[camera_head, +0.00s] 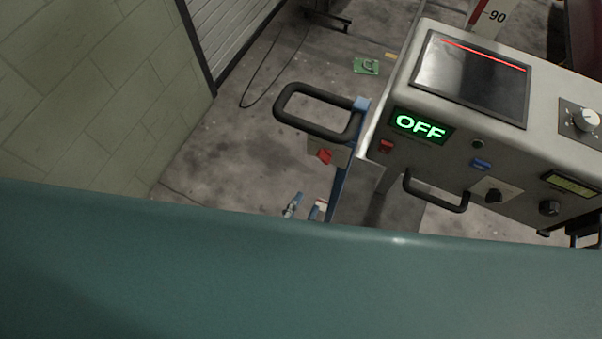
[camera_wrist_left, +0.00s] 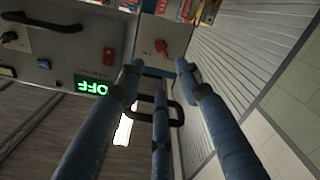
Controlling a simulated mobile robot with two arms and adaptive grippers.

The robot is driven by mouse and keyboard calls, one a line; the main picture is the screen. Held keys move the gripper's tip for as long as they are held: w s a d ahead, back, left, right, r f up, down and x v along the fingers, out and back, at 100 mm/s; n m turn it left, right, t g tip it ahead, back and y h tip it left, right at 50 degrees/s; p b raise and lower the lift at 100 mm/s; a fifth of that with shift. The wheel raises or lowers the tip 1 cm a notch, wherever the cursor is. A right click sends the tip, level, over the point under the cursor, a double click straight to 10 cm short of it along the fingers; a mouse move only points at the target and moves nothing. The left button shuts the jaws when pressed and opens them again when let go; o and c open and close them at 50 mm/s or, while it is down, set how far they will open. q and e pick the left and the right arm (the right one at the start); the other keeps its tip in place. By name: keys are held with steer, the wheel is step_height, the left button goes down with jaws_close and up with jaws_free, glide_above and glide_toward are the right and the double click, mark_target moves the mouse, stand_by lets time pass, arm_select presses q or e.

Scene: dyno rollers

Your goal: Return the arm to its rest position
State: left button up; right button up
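My left gripper (camera_head: 292,205) shows only as a small bluish tip above the teal surface that fills the bottom of the head view. In the left wrist view its three blue fingers (camera_wrist_left: 160,78) are spread apart with nothing between them. They point toward a machine with a red rotary switch (camera_wrist_left: 162,48) and a black loop handle (camera_wrist_left: 174,112) beyond the fingers. I see no contact. The rest of the left arm is hidden in the head view. My right gripper is in neither view.
The control console (camera_head: 455,100) has a lit green OFF display (camera_head: 420,126), a dark screen (camera_head: 470,78) and knobs. The loop handle (camera_head: 318,112) juts out left of it, above a red switch (camera_head: 324,156). A tiled wall (camera_head: 95,90) stands left. Concrete floor (camera_head: 235,150) lies open between.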

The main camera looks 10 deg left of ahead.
arm_select(q)
steer(key=s+a+f+m+g, duration=0.1)
steer(key=a+f+m+g, duration=0.1)
steer(key=f, duration=0.7)
steer(key=s+a+f+m+g+y, duration=0.1)
steer(key=a+f+m+g, duration=0.15)
steer(key=f, duration=0.65)
steer(key=s+a+f+m+g, duration=0.1)
steer(key=s+f+g, duration=0.15)
steer(key=f, duration=0.65)
steer(key=s+a+f+m+g+y, duration=0.2)
steer(key=s+a+f+g+y, duration=0.2)
steer(key=s+a+f+g, duration=0.5)
steer(key=s+a+f, duration=0.5)
steer(key=s+f, duration=0.2)
steer(key=f, duration=0.2)
steer(key=shift+s+y, duration=0.3)
steer(key=shift+a+f+m, duration=0.1)
steer(key=shift+m, duration=0.15)
